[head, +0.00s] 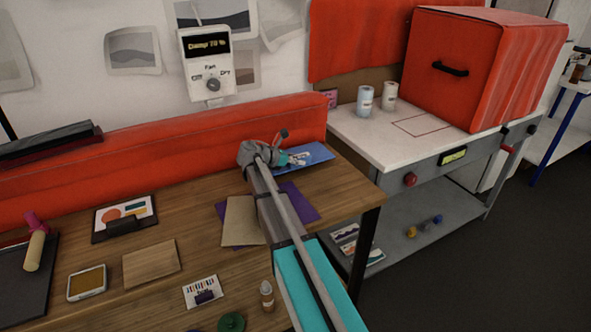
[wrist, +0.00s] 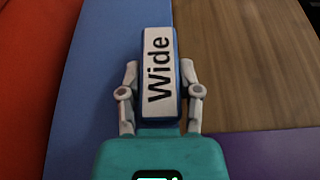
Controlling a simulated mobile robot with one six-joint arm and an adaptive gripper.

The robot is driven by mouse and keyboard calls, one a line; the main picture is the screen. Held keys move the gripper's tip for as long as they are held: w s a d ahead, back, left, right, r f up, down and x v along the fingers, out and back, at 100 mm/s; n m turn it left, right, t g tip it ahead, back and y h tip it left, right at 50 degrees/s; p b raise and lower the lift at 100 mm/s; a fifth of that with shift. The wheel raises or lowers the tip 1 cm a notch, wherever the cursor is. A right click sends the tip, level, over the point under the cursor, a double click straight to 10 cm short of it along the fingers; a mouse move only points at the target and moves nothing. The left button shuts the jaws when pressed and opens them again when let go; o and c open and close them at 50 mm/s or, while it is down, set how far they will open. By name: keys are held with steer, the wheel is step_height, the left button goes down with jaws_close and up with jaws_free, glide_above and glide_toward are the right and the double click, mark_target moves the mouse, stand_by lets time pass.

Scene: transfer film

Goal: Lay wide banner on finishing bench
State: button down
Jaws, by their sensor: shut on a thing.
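The wide banner appears as a flat blue sheet (head: 318,152) at the far right end of the wooden bench (head: 185,222) in the head view. In the wrist view, the blue sheet (wrist: 95,85) runs along the left, beside a block labelled "Wide" (wrist: 160,65) with blue sides. My gripper (wrist: 159,100) has its fingers on both sides of this block and is shut on it. In the head view my gripper (head: 292,158) is over the blue sheet and partly hides it. I cannot tell whether the sheet touches the wood.
A purple sheet (head: 299,201) and tan card (head: 240,221) lie beneath my arm. A red padded barrier (head: 180,128) lines the bench's back. To the right, a white-topped bench (head: 352,124) holds two rolls, a red outline and a big red box (head: 478,68).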

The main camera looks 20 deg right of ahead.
steer(key=shift+f+b, duration=0.9)
steer(key=shift+f, duration=0.35)
steer(key=shift+c, duration=1.5)
jaws_free()
steer(key=shift+r, duration=0.15)
steer(key=shift+a+r, duration=0.1)
steer(key=shift+a, duration=0.25)
steer(key=p+v, duration=0.4)
steer(key=v, duration=0.5)
steer(key=shift+s+a+r, duration=0.1)
steer(key=shift+a+r, duration=0.05)
steer(key=shift+a, duration=0.15)
steer(key=shift+a+r+p, duration=0.2)
steer(key=shift+a+p, duration=0.15)
steer(key=shift+a, duration=0.35)
